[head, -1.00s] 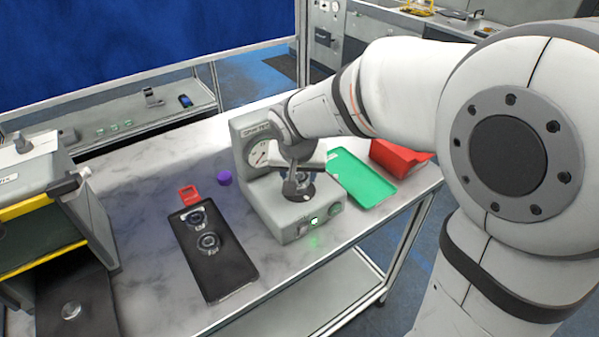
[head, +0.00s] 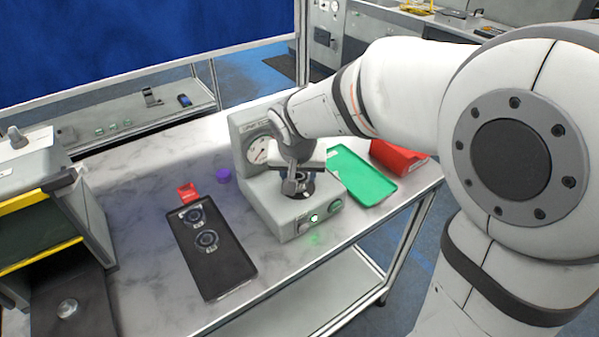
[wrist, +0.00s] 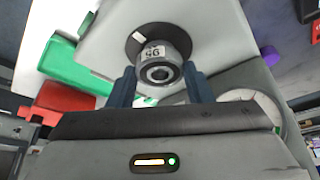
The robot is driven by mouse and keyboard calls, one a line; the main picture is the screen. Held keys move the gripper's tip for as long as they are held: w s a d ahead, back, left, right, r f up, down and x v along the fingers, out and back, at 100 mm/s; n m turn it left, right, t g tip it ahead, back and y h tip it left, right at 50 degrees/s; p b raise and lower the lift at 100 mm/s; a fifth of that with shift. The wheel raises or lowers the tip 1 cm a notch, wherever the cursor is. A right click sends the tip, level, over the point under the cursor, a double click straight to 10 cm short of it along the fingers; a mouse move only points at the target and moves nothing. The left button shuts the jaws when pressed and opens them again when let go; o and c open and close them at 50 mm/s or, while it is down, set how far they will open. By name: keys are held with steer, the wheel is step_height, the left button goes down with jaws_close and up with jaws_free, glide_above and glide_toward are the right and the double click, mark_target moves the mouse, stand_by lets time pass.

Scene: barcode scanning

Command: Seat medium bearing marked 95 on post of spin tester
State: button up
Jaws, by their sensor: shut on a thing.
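The spin tester (head: 284,221) is a grey machine with a round dial, a black disc on its base and a lit green button in front. My gripper (head: 298,178) is over the disc. In the wrist view, my gripper's two dark fingers (wrist: 158,70) are shut on a metal bearing (wrist: 160,72) with a white label reading 95. The black disc (wrist: 133,47) shows right behind the bearing. The post is hidden, so I cannot tell whether the bearing is around it or above it.
A black tray (head: 229,271) left of the tester holds two bearings, with a red holder (head: 187,193) at its far end and a purple cylinder (head: 223,175) nearby. A green tray (head: 367,184) and red bin (head: 398,157) stand right. A grey cabinet is far left.

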steer(key=shift+f+b, duration=0.3)
steer(key=shift+b, duration=0.1)
steer(key=o, duration=1.1)
steer(key=shift+o, duration=0.6)
steer(key=shift+o, duration=1.3)
step_height(320, 180, up, 8)
steer(key=p, duration=0.4)
steer(key=shift+f+p, duration=0.25)
steer(key=shift+p, duration=0.1)
